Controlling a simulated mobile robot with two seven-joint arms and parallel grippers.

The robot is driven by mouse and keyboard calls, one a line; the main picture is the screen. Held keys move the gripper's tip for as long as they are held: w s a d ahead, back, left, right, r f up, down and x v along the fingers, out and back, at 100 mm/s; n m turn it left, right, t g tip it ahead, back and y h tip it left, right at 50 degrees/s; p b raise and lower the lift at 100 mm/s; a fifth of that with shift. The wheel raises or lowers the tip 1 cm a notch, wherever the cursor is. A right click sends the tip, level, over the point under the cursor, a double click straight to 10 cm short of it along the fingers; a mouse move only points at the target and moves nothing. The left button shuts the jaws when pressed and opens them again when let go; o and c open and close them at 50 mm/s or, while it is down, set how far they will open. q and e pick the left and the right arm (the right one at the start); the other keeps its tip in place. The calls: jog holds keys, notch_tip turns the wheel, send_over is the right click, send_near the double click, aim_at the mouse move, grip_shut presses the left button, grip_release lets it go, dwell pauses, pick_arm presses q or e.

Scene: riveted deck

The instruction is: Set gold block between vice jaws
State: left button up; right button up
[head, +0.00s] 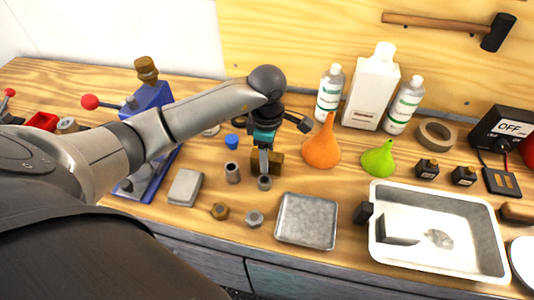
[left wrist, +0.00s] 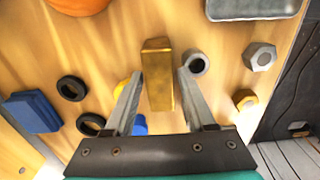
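The gold block (head: 277,160) stands on the wooden bench, partly hidden by my left gripper in the head view. In the left wrist view the gold block (left wrist: 158,80) lies between the two fingertips, with a narrow gap showing on each side. My left gripper (head: 264,160) is open and low over the block; its fingers (left wrist: 160,85) look apart from it. The blue vice (head: 150,97), with a red-knobbed handle, is at the left. My left arm crosses in front of it, and its jaws are hidden. My right gripper is not in view.
Small sleeves (head: 264,183) and nuts (head: 254,219) stand close to the block. An orange funnel (head: 321,146) is just right of it. A grey block (head: 185,187), a metal tray (head: 306,220) and a white basin (head: 450,262) line the front. Bottles (head: 330,93) stand behind.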

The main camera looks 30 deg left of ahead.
pick_arm(q)
jog(key=shift+o, duration=0.8)
jog(key=shift+r, duration=0.15)
